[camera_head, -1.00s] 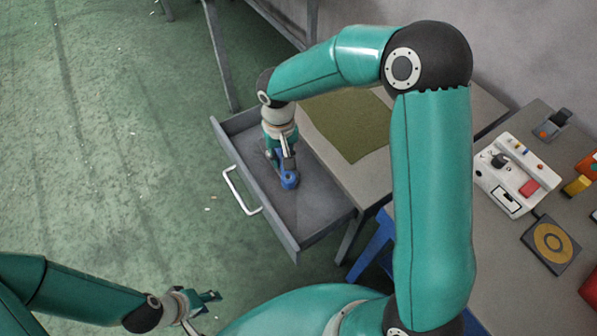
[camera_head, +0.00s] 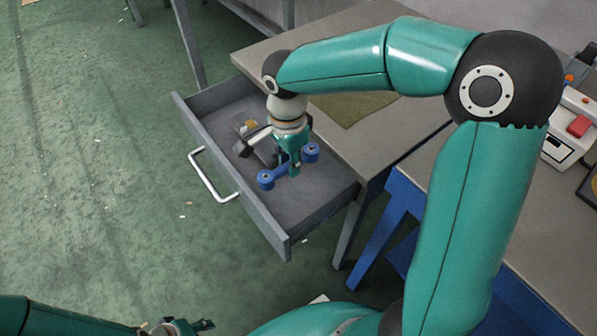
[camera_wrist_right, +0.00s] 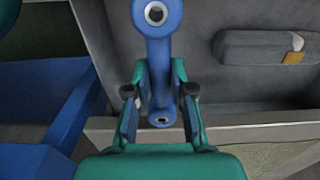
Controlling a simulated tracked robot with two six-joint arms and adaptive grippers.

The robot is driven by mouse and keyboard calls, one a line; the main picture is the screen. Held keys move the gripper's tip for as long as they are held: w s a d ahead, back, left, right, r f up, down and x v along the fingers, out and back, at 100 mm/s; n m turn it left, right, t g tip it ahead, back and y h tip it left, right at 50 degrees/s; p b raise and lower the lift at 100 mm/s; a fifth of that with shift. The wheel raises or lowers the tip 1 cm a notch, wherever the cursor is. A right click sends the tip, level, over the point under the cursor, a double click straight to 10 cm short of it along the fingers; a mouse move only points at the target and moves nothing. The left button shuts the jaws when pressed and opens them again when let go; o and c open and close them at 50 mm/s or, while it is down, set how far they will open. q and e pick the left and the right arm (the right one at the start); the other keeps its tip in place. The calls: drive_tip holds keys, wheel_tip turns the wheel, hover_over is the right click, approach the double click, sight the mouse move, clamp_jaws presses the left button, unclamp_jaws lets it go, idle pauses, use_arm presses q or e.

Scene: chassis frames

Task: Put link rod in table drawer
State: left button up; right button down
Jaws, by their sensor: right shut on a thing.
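The blue link rod (camera_head: 275,175) has a round eye at each end. My right gripper (camera_head: 293,167) points down inside the open drawer (camera_head: 325,195) and is shut on the rod's shank, between the two eyes. In the right wrist view the link rod (camera_wrist_right: 158,65) sticks out between the fingers of the right gripper (camera_wrist_right: 159,103), over the grey drawer floor. I cannot tell whether the rod touches the floor. My left gripper (camera_head: 185,328) shows at the bottom edge, partly cut off, apart from the drawer.
A grey item with a yellow-orange tag (camera_wrist_right: 265,48) lies in the drawer. The drawer handle (camera_head: 212,178) faces left. A green mat (camera_head: 350,107) lies on the table (camera_head: 345,160) beside it. A blue-legged bench (camera_head: 385,225) stands to the right.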

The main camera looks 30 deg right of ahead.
drive_tip(key=b, duration=0.2)
approach(303, 192)
drive_tip(key=a+f, duration=0.1)
drive_tip(key=f, duration=0.1)
drive_tip(key=a+f, duration=0.3)
drive_tip(key=shift+s+f, duration=0.15)
drive_tip(key=shift+f, duration=0.15)
drive_tip(key=d, duration=0.4)
drive_tip(key=shift+d, duration=0.15)
drive_tip(key=shift+f, duration=0.55)
drive_tip(key=shift+f, duration=0.1)
drive_tip(key=c, duration=1.5)
unclamp_jaws()
drive_tip(key=shift+f, duration=0.1)
drive_tip(key=o, duration=0.5)
